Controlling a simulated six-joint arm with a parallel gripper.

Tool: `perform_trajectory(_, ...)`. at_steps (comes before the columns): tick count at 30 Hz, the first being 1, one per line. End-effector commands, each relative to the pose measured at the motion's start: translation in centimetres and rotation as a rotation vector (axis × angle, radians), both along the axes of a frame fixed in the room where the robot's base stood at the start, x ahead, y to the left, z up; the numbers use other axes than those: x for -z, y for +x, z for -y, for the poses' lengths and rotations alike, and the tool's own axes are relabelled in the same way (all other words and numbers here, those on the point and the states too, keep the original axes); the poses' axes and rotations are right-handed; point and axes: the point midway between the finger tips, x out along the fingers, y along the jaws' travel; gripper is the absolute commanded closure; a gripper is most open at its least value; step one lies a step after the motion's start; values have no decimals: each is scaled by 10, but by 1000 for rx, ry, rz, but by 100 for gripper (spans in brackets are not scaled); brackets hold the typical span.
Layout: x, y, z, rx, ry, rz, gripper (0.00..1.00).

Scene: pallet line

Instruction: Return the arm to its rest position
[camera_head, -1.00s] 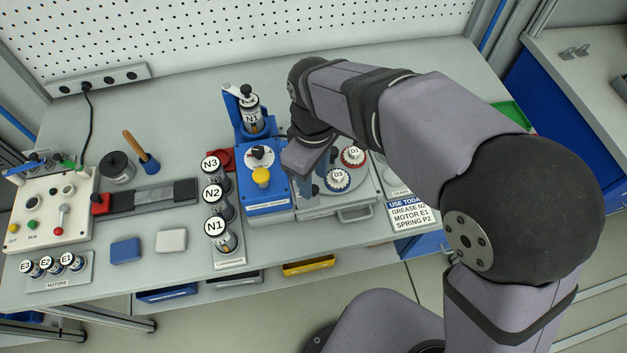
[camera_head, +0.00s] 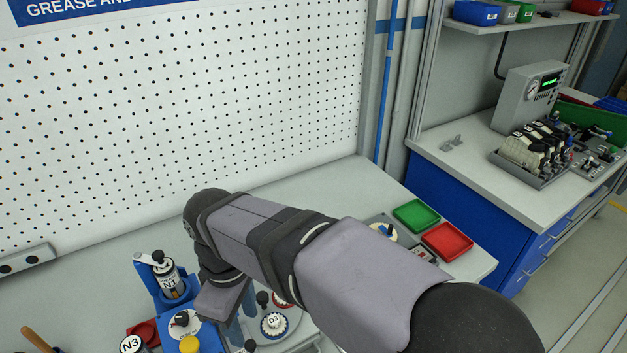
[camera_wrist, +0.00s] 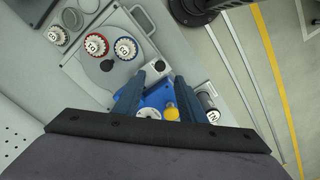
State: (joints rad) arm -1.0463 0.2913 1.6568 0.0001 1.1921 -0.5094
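My gripper (camera_wrist: 159,82) is open in the wrist view, with two blue fingers apart and nothing visible between them. In the head view its fingers (camera_head: 242,313) hang under my bent arm, beside the dial plate. My arm is stretched over the bench, not folded. Beyond the fingers in the wrist view is the blue grease station (camera_wrist: 158,99) with a yellow button (camera_wrist: 172,113). The grey dial plate (camera_wrist: 88,70) carries knobs with red and blue rings. I cannot tell the exact clearance between fingertips and plate.
A canister marked N1 (camera_head: 170,283) stands upright in the station. One marked N3 (camera_head: 131,345) is at the lower edge. Green (camera_head: 416,215) and red (camera_head: 447,241) trays lie right of my arm. A perforated wall (camera_head: 200,100) rises behind. A second bench (camera_head: 480,165) stands right.

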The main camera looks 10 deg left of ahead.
Motion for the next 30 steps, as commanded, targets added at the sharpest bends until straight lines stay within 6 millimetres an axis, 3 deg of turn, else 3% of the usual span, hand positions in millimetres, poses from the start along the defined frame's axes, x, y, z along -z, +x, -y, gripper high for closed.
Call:
perform_trajectory(7,5,11,-19,197,87,39,63)
perform_trajectory(14,68,-11,19,403,48,16,63)
perform_trajectory(17,87,-16,50,488,25,9,63)
perform_trajectory(22,110,-10,133,706,-21,-7,63)
perform_trajectory(27,121,-12,220,943,-66,-34,63)
perform_trajectory(30,121,-15,260,1086,-77,-48,63)
